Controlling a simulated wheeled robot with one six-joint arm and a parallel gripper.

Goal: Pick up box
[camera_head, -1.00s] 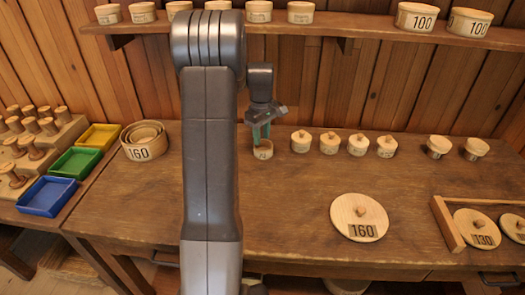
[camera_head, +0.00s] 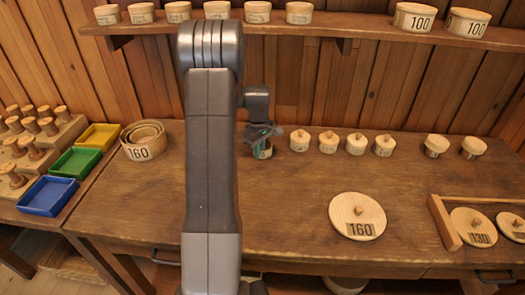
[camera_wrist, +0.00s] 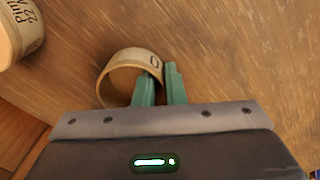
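The box is a small, round, open-topped wooden one with a dark mark on its side. It stands upright on the bench, and its rim (camera_wrist: 108,72) shows in the wrist view. In the head view the box (camera_head: 263,153) is partly hidden behind my gripper (camera_head: 262,140). In the wrist view my gripper (camera_wrist: 160,85) has two green fingers a small gap apart. One finger is inside the box and the other outside its right wall, so they straddle the wall. I see no clear squeeze on it.
Several small lidded boxes (camera_head: 328,143) stand to the right on the bench (camera_head: 290,205). Nested round boxes (camera_head: 145,152) stand at left. A large lid marked 160 (camera_head: 358,216) lies in front. A shelf (camera_head: 340,32) with boxes hangs above.

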